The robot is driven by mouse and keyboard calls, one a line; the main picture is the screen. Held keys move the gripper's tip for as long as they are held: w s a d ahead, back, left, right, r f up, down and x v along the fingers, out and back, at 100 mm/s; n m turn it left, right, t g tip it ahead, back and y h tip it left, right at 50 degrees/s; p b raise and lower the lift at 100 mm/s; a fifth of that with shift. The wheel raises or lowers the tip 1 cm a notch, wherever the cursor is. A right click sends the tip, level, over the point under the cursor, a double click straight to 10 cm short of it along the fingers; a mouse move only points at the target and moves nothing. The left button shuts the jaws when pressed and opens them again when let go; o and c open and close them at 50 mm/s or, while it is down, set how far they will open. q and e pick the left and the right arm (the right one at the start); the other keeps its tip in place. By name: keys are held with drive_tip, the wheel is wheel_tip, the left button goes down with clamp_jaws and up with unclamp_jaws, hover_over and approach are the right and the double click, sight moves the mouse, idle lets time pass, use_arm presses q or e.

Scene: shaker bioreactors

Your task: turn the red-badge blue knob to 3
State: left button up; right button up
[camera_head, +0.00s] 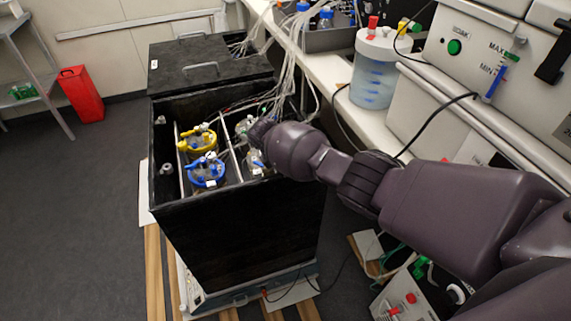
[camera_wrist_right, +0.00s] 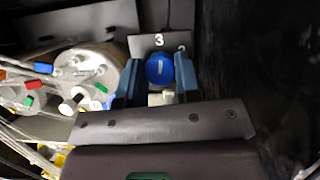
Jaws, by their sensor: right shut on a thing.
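The blue knob (camera_wrist_right: 159,71) shows in the right wrist view, on a grey plate with a white "3" straight above it. A short white mark on the knob's face points roughly up toward the "3". I cannot make out a red badge on the plate. In the head view my right arm reaches into the black box and hides the knob. My left gripper is not in view.
The open black box (camera_head: 235,230) holds vessels with yellow (camera_head: 197,139) and blue (camera_head: 206,171) clamps. Tubes and cables hang over its back right edge. A round metal lid with coloured caps (camera_wrist_right: 90,70) lies left of the gripper. A bench with a bluish jar (camera_head: 374,75) stands right.

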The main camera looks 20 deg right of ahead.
drive_tip(key=shift+n+t, duration=0.3)
drive_tip(key=shift+n, duration=0.5)
use_arm(q)
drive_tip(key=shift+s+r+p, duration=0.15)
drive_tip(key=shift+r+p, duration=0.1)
drive_tip(key=shift+p, duration=0.05)
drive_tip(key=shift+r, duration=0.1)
use_arm(e)
drive_tip(key=o, duration=0.9)
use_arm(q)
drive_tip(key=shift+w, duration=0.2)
use_arm(e)
drive_tip(key=shift+o, duration=0.2)
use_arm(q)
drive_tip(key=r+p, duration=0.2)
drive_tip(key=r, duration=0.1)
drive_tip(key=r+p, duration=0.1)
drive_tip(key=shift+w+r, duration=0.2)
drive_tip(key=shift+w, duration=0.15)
use_arm(e)
drive_tip(key=v, duration=1)
drive_tip(key=shift+r, duration=0.4)
